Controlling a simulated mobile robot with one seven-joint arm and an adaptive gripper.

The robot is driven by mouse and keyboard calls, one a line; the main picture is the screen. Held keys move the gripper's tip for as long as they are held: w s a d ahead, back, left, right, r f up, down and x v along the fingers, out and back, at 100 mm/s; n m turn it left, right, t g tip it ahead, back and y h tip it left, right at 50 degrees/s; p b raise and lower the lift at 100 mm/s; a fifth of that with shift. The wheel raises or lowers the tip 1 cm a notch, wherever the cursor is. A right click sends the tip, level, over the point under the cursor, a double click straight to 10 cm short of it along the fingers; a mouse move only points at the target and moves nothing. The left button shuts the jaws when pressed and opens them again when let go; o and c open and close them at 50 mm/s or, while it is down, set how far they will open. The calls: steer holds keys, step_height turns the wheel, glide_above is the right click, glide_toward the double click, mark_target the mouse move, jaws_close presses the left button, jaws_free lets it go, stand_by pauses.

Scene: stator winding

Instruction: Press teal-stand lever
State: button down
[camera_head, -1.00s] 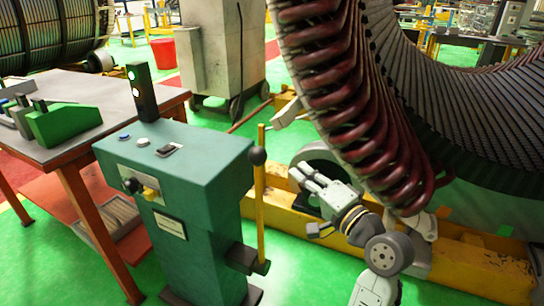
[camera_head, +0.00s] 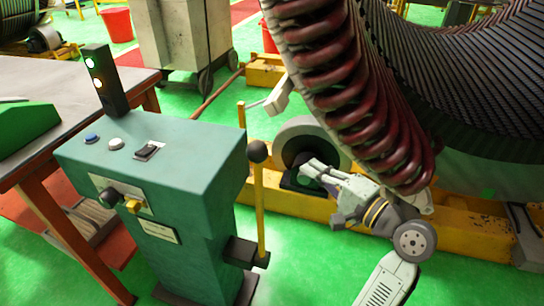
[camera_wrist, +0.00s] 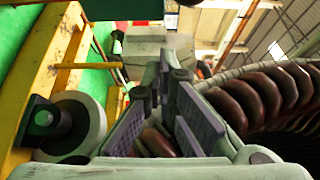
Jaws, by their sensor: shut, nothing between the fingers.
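The teal stand (camera_head: 195,215) stands at the centre left of the head view. The rod rises from a dark bracket (camera_head: 240,252) low on the stand. My gripper (camera_head: 308,168) is to the right of the lever, apart from it, and points up and left. In the wrist view its fingers (camera_wrist: 163,85) converge at the tips, shut and empty. I cannot make out the lever in the wrist view.
A large stator with dark red coils (camera_head: 350,110) hangs close above and right of my gripper. A grey roller (camera_head: 300,140) and yellow beam (camera_head: 450,238) lie behind it. A table (camera_head: 60,120) is left of the stand. Green floor (camera_head: 310,270) is clear in front.

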steer(key=w+a+p, duration=0.3)
steer(key=w+a, duration=0.1)
steer(key=a, duration=0.4)
steer(key=shift+a+p, duration=0.3)
steer(key=shift+p, duration=0.05)
steer(key=shift+s, duration=0.1)
stand_by(0.4)
